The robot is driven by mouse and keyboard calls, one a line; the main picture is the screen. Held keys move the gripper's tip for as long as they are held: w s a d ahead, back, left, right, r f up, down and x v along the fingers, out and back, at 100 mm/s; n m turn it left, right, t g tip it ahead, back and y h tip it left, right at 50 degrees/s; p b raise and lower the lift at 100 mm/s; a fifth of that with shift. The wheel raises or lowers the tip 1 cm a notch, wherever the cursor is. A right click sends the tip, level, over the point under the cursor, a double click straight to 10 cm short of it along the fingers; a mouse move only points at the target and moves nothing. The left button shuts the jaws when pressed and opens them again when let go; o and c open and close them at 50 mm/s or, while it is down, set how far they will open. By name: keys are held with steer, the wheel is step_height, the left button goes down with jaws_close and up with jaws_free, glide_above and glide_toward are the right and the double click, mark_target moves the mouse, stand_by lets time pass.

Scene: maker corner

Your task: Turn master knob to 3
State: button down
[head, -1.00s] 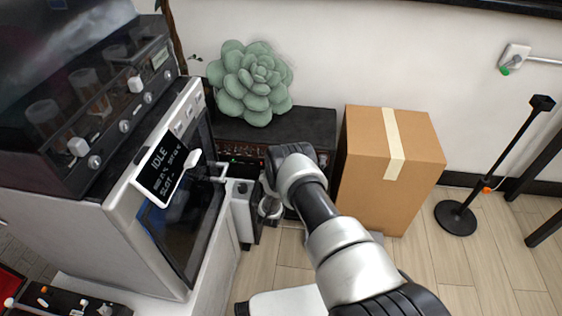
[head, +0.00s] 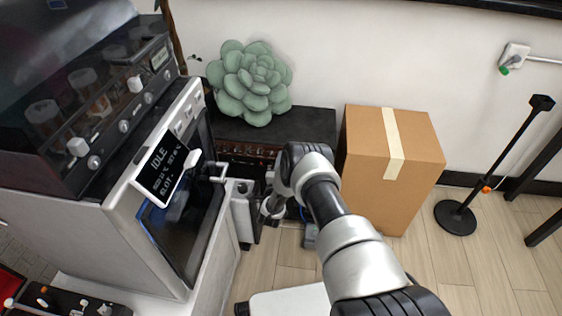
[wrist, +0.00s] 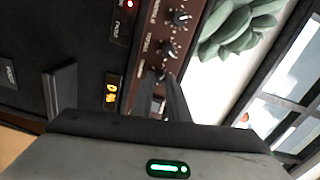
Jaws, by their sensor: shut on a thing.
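The amplifier (head: 305,122) is a black box under the plant against the wall, with a reddish-brown panel of small knobs (head: 247,150) on its front. In the wrist view the brown panel (wrist: 150,22) runs steeply through the upper middle, with dark knobs with white marks (wrist: 181,18). Its lettering is too small to read surely. My gripper (wrist: 170,92) has its dark fingers at the lowest visible knob (wrist: 158,74) of this row, shut on it. The fingers partly cover this knob, so its pointer setting is unclear. In the head view my arm hides the fingertips.
A machine with a tilted screen (head: 162,173) reading IDLE and a protruding handle stands close left of my arm. A cardboard box (head: 368,190) stands close right. A green succulent (head: 250,82) sits on the amplifier. A black stand (head: 455,217) is farther right, with open floor between.

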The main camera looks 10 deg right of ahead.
steer(key=shift+a, duration=0.1)
steer(key=c, duration=1.7)
jaws_free()
steer(key=p+v, duration=0.4)
steer(key=v, duration=1.3)
steer(key=shift+s+p, duration=0.25)
steer(key=shift+p, duration=0.05)
